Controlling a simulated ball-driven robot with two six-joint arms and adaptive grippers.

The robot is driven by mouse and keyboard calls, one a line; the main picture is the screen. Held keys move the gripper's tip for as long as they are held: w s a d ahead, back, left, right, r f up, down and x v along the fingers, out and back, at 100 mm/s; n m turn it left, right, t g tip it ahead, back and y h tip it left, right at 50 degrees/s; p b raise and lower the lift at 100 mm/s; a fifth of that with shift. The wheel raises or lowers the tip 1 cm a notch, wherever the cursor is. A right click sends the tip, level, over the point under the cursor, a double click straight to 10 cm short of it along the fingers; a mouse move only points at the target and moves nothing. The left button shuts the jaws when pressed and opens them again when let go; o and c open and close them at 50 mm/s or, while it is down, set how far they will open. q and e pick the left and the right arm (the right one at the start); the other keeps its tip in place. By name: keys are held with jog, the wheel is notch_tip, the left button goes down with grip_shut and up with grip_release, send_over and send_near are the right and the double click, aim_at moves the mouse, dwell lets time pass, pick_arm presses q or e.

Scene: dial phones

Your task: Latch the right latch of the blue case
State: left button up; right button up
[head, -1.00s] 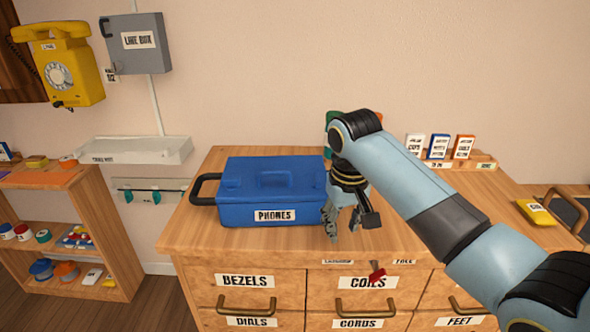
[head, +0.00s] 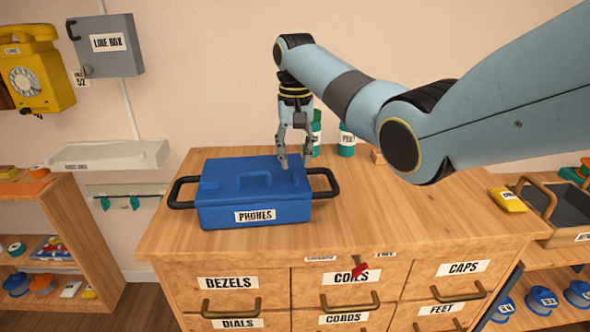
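The blue case (head: 225,207), labelled PHONES, sits shut on top of the wooden cabinet, with a black loop handle at each end. A raised blue piece shows on the left of its lid, and the right latch area is partly hidden behind my fingers. My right gripper (head: 294,162) points down over the right part of the case lid, its fingertips at or just above the lid. The fingers look spread apart with nothing between them; whether they touch the case I cannot tell. My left gripper is not in view.
Green canisters (head: 346,140) stand behind my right gripper on the cabinet top (head: 400,215). A yellow packet (head: 507,200) lies at the right, beside a wooden tray (head: 560,215). The cabinet top right of the case is clear. A red tag (head: 360,270) hangs at the front drawers.

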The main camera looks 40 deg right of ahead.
aim_at(295, 172)
notch_tip(295, 172, down, 4)
jog(key=shift+f, duration=0.1)
grip_shut()
dwell(0.4)
